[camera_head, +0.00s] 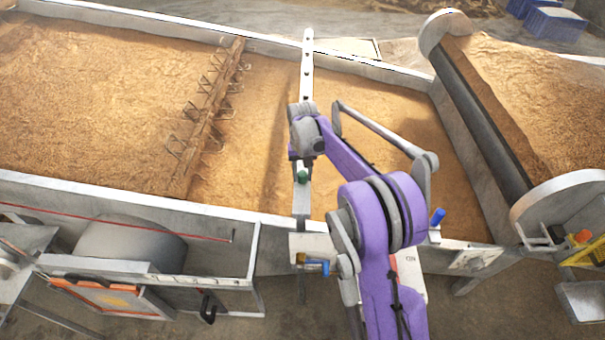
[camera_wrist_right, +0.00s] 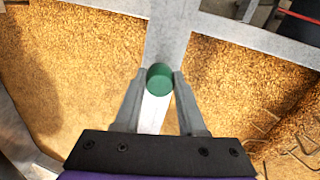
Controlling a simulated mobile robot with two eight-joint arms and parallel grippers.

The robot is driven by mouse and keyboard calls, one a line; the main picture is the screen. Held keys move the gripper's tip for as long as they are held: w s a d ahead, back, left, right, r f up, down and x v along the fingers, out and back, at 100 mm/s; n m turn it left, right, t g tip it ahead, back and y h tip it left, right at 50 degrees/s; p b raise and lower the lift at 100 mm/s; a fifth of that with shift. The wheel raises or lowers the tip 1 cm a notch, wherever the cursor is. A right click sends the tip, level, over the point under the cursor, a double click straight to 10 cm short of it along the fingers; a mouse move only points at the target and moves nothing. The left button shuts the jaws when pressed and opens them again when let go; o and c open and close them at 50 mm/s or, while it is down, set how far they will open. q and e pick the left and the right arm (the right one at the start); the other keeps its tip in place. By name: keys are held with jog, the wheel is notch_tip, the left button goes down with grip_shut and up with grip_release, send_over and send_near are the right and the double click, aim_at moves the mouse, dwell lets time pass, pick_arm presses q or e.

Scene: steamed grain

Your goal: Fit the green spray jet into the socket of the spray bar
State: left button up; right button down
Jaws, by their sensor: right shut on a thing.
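The spray bar (camera_head: 307,70) is a long pale bar with dark holes, lying across the grain bed from the far wall to the near wall. The green spray jet (camera_head: 302,176) shows at the near part of the bar. In the right wrist view, the round green jet (camera_wrist_right: 160,77) sits between the fingertips of my right gripper (camera_wrist_right: 161,84), with the bar behind it. The right gripper (camera_head: 303,163) is shut on the jet. The jet's lower end and the socket are hidden, so I cannot tell whether it is seated. My left gripper is not in view.
A rake-like bar with wire tines (camera_head: 208,118) stands left of the spray bar. A large grain-covered drum (camera_head: 480,110) is at right. A blue-handled valve (camera_head: 316,265) sits at the bar's near end. A blue cylinder (camera_head: 437,216) stands by the near wall (camera_head: 150,200).

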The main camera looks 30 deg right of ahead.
jog(key=shift+c, duration=2)
grip_release()
notch_tip(320, 180, up, 11)
jog(key=shift+p, duration=0.35)
